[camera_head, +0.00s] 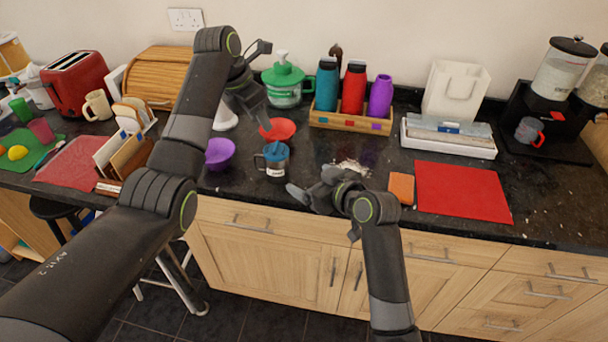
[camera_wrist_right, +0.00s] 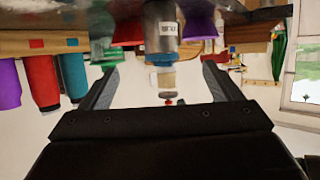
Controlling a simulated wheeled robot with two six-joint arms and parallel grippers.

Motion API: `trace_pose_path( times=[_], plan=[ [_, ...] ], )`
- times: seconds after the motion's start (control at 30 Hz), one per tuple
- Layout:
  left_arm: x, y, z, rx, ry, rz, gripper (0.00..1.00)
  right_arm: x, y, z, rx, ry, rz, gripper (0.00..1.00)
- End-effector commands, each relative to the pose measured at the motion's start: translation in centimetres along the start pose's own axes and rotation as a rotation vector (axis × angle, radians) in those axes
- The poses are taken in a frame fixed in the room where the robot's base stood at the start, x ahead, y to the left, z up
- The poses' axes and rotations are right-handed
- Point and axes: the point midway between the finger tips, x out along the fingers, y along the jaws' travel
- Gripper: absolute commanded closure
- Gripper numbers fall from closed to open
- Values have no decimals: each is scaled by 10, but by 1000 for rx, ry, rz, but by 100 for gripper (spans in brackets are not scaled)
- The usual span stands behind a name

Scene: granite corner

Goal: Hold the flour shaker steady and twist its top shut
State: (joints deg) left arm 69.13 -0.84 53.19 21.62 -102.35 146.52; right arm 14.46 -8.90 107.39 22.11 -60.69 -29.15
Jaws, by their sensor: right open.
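The flour shaker (camera_head: 274,164) is a small grey cup with a blue top and a white label, upright near the counter's front edge. The right wrist view shows the shaker (camera_wrist_right: 161,28) upside down, ahead of and between my fingers, its blue top (camera_wrist_right: 161,58) in sight. I cannot tell whether the top is fully closed. My right gripper (camera_head: 308,190) is open and empty, low at the right of the shaker. Its fingers also frame the right wrist view (camera_wrist_right: 159,88). My left gripper (camera_head: 262,95) hangs above and behind the shaker, apart from it; its jaw opening is unclear.
A purple bowl (camera_head: 220,154) stands close left of the shaker, and a red bowl (camera_head: 277,130) behind it. A green-lidded jar (camera_head: 284,82) and a wooden bottle tray (camera_head: 351,122) stand further back. White powder (camera_head: 348,166), an orange sponge (camera_head: 401,188) and a red mat (camera_head: 462,192) lie right.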

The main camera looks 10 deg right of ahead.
Motion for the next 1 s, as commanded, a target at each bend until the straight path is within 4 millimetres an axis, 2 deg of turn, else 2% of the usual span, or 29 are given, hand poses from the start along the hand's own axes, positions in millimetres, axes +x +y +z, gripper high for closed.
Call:
trace_pose_path(
  times=[0.17, 0.6, 1.0],
  plan=[
    [0, 0, 0, 0, 0, 0, 64, 17, -1, 0, 3, -3, -4, 15],
    [0, 0, 0, 0, 0, 0, 64, 79, -1, 0, 1, -2, -2, 15],
    [0, 0, 0, 0, 0, 0, 64, 128, -1, 0, 0, -3, -3, 15]
  ],
)
